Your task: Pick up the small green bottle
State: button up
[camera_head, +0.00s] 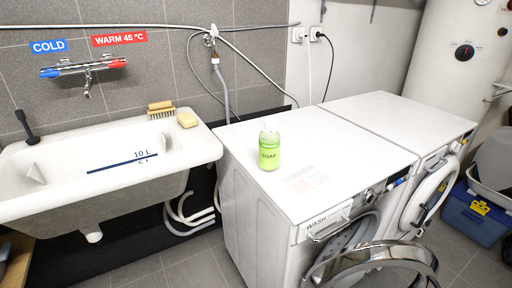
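The small green bottle (269,152) stands upright on top of the left white washing machine (330,150), near its left side. My gripper is not in view.
A white sink (190,145) stands left, with a brush (161,109) and a yellow sponge (187,119) on its rim. The left machine's round door (420,262) hangs open in front. A second white machine (400,118) stands to the right. Both machine tops are mostly clear.

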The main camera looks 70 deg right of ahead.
aim_at(270, 142)
jog(key=k+l, duration=0.45)
jog(key=l, duration=0.25)
jog(key=k+l+z, duration=0.1)
jog(key=k+l, duration=0.15)
jog(key=l, duration=0.15)
jog(key=k+l, duration=0.2)
jog(key=l, duration=0.15)
